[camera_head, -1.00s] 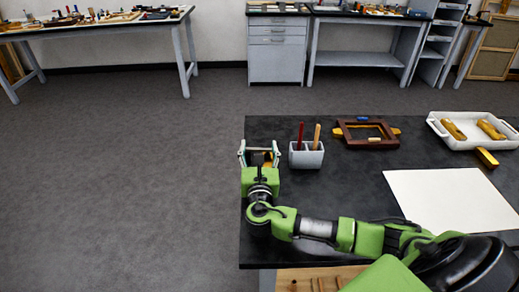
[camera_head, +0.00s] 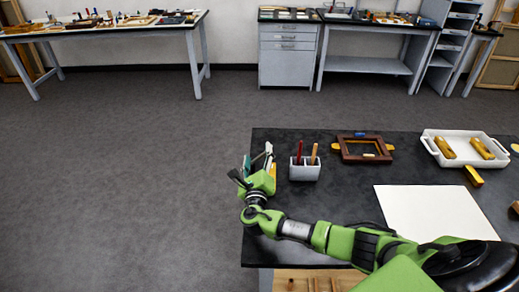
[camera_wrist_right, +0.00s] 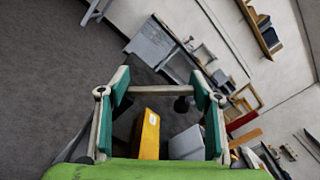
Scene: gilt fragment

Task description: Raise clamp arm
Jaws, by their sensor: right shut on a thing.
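My right gripper (camera_head: 259,161) is at the left edge of the black table, just left of the grey holder. A dark round knob (camera_wrist_right: 181,104) shows beyond the bar. My left gripper is not in view.
The grey holder (camera_head: 304,174) with red and orange handles stands close beside my right gripper. A brown frame (camera_head: 346,154), a white tray (camera_head: 429,146) with yellow pieces, a yellow-ended block (camera_head: 473,176) and a white sheet (camera_head: 440,212) lie farther right. Floor left of the table is clear.

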